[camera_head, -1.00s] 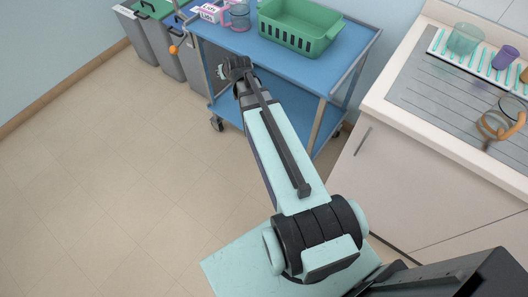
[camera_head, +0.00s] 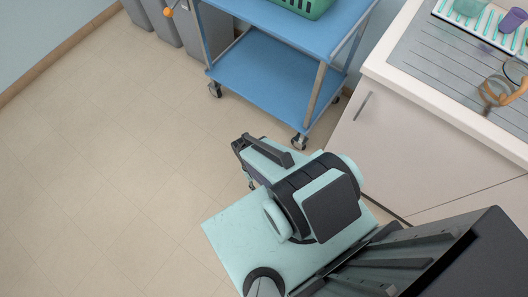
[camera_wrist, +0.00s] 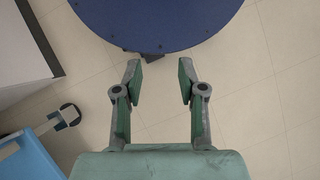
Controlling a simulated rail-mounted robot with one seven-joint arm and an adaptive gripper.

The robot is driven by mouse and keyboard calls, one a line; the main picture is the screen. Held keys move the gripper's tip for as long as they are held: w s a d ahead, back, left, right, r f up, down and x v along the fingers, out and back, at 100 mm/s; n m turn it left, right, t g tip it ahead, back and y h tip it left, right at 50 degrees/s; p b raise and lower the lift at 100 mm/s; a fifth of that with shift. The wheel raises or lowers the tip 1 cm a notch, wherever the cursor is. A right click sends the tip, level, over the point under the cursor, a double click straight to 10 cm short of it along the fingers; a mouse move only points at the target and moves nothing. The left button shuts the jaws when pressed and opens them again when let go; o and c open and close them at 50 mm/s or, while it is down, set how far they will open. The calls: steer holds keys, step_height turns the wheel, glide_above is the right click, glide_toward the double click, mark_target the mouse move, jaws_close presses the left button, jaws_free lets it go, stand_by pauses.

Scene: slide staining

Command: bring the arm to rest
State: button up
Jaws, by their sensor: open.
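My gripper (camera_wrist: 160,82) shows in the wrist view with its two fingers apart and nothing between them. Beyond the fingertips are the beige tiled floor and a round dark blue surface at the top of the picture. In the head view my arm is folded back close to my base, over the floor in front of the trolley.
A blue two-shelf trolley (camera_head: 270,82) on castors stands ahead, with a green basket (camera_head: 302,7) on top. Grey bins (camera_head: 190,35) stand left of it. A white counter (camera_head: 415,95) with a grey drainer is at the right. The floor at the left is clear.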

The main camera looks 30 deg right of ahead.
steer(key=shift+s+r+g+p, duration=0.25)
steer(key=shift+s, duration=0.6)
steer(key=shift+s+r+g+p, duration=0.2)
steer(key=shift+s+g+p, duration=0.05)
steer(key=shift+s, duration=0.55)
